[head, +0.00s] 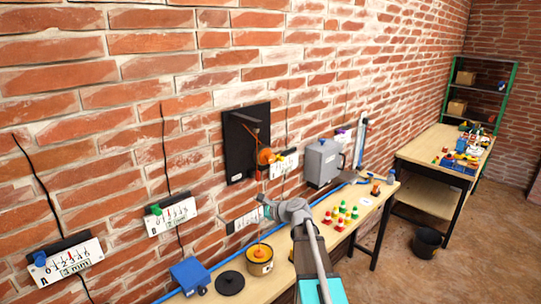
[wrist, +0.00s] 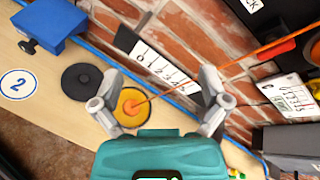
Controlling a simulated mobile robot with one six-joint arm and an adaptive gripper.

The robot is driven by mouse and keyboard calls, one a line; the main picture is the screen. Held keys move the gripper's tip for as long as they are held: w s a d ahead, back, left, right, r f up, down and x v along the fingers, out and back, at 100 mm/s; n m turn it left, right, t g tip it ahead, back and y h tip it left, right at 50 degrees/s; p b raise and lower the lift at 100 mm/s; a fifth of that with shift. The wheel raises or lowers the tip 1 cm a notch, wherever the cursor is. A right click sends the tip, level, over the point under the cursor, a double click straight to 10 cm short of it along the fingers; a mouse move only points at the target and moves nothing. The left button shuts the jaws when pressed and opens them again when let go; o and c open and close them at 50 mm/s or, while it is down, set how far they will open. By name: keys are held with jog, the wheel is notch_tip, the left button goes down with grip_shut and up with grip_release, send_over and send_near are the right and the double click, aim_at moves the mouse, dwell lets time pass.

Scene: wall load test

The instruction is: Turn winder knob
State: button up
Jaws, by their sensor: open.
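A blue box (head: 190,272) with a small dark knob (head: 202,290) on its front stands at the near end of the bench. In the wrist view the box (wrist: 46,18) and its black knob (wrist: 28,47) are at upper left. I cannot tell for certain that this is the winder knob. An orange wheel (head: 265,156) is mounted on a black wall board (head: 238,135). An orange cord (wrist: 222,66) runs from a yellow pot (wrist: 133,104) towards upper right. My gripper (wrist: 155,90) is open and empty, its fingers spread above the pot; it also shows in the head view (head: 264,207).
A black disc (head: 230,283) lies between the blue box and the yellow pot (head: 259,262). White scales (head: 172,215) and a grey box (head: 322,162) are fixed to the brick wall.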

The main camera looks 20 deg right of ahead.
jog(key=w+d+r+m+t+h+p, duration=0.1)
jog(key=w+d+r+m+t, duration=0.2)
jog(key=d+r+m, duration=0.4)
jog(key=m+t+h+p, duration=0.1)
jog(key=m+t+h, duration=0.2)
jog(key=m, duration=0.3)
send_near(272, 160)
jog(key=s+d, duration=0.1)
jog(key=s, duration=0.2)
jog(key=shift+s+y, duration=0.2)
jog(key=shift+y, duration=0.1)
jog(key=shift+w, duration=0.1)
jog(key=x, duration=1.3)
jog(key=shift+w+a+f, duration=0.1)
jog(key=shift+w+f, duration=0.05)
jog(key=shift+w, duration=0.2)
jog(key=c, duration=1.1)
jog(key=shift+c, duration=0.2)
